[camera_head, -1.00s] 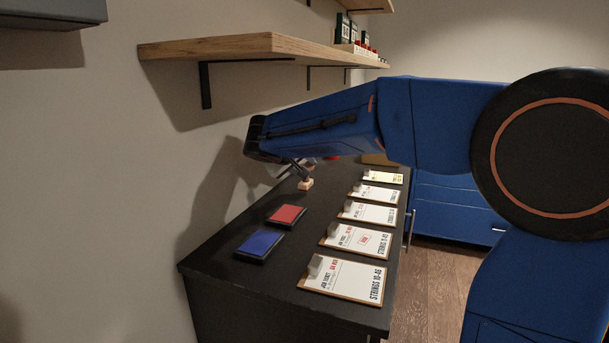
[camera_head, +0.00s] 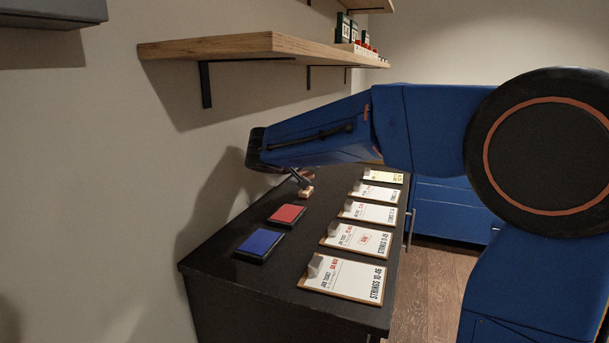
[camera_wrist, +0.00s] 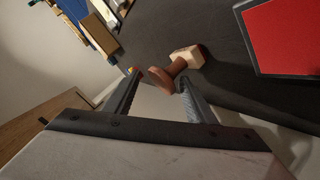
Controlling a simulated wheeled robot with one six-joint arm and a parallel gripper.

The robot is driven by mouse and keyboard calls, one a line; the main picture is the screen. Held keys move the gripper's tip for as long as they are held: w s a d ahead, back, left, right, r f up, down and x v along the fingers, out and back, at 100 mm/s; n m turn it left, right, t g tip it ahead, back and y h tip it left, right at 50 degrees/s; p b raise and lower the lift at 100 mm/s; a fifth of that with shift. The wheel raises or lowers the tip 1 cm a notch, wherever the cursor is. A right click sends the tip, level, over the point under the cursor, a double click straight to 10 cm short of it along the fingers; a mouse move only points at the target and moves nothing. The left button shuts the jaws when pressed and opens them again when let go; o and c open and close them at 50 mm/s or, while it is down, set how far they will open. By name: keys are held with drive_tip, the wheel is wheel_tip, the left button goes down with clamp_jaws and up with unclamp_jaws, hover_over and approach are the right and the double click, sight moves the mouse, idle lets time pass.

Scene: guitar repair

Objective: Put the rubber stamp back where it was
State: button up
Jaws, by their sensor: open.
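The rubber stamp (camera_head: 306,192) is a small pale wooden block with a brown handle, at the far part of the dark bench beyond the red pad. In the wrist view the stamp (camera_wrist: 184,58) shows its block ahead and its round handle end between my fingertips. My gripper (camera_wrist: 160,77) is open around the handle end; whether a finger touches it I cannot tell. In the head view my gripper (camera_head: 300,180) is partly hidden by my wrist. The block appears to rest on the bench top.
A red ink pad (camera_head: 287,214) and a blue ink pad (camera_head: 260,243) lie nearer on the bench (camera_head: 215,263). Several clipboards with job tickets (camera_head: 345,277) line its right side. A wooden shelf (camera_head: 230,47) hangs on the wall above. Bare bench lies between pads and clipboards.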

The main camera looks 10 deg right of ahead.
drive_tip(key=v, duration=1.2)
